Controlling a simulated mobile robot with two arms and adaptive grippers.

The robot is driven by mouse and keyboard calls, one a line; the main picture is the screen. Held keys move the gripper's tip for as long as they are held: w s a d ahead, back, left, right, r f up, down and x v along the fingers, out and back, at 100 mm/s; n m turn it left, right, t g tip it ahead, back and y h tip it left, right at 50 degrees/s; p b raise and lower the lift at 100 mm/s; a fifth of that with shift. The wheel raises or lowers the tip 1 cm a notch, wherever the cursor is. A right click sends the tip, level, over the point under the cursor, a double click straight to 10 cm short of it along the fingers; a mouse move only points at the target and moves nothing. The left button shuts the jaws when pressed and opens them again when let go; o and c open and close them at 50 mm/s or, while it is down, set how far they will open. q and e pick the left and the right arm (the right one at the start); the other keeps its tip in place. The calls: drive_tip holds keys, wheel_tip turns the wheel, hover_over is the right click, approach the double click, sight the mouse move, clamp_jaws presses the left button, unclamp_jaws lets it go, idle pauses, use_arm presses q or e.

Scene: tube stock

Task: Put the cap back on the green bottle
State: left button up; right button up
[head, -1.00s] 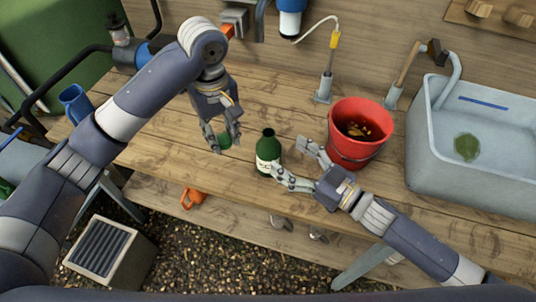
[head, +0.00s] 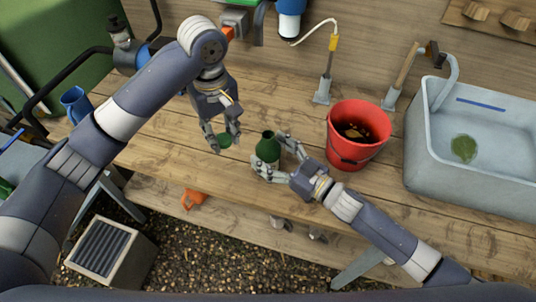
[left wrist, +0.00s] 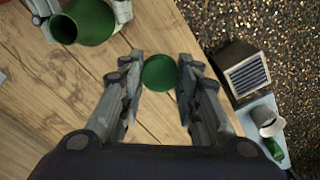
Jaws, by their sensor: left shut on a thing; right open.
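The green bottle (head: 267,149) stands upright and uncapped on the wooden bench; its open mouth shows in the left wrist view (left wrist: 64,28). My left gripper (head: 225,146) is shut on the round green cap (left wrist: 160,72) and holds it to the left of the bottle, apart from it. The cap shows between the fingers in the head view (head: 224,140). My right gripper (head: 270,160) is open, with one finger on either side of the bottle. Its fingers hide the lower bottle, so I cannot tell whether they touch it.
A red bucket (head: 343,150) stands right of the bottle, with a grey sink (head: 420,150) beyond it. A blue mug (head: 74,103) is at the far left. Bare bench (head: 165,165) lies left of my left gripper. An orange object (head: 193,198) sits below the front edge.

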sight(273, 145)
drive_tip(key=shift+w+a, duration=0.4)
drive_tip(key=shift+a, duration=0.05)
use_arm(q)
drive_tip(key=shift+r, duration=0.1)
use_arm(e)
drive_tip(key=c, duration=1.3)
drive_tip(key=shift+c, duration=0.2)
drive_tip(key=shift+r, duration=0.15)
